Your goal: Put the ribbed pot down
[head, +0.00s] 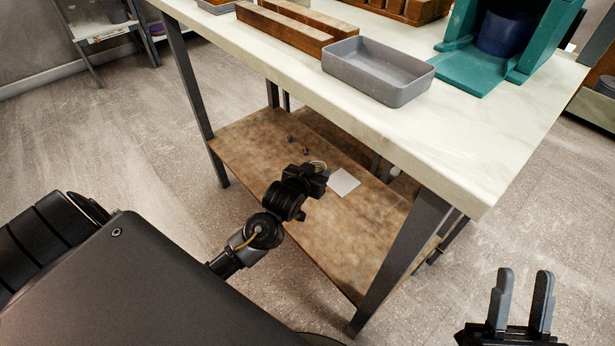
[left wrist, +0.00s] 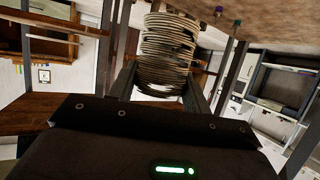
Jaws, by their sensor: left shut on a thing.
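The ribbed pot (left wrist: 168,50), pale and round with stacked ridges, is between the fingers of my left gripper in the left wrist view, which looks upside down. In the head view my left gripper (head: 316,174) is low over the table's wooden lower shelf (head: 255,150); the pot is hidden there behind the arm and wrist. The shelf surface also shows at the top of the left wrist view (left wrist: 275,15), close to one end of the pot. I cannot tell whether they touch. My right gripper (head: 520,300) is open and empty at the lower right, away from the table.
A white square (head: 343,182) and small dark items (head: 305,151) lie on the shelf. The pale tabletop (head: 455,135) overhangs it, with a grey tray (head: 378,72), wooden block (head: 283,31) and teal stand (head: 475,70). A slanted metal leg (head: 400,255) bounds the shelf's right side.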

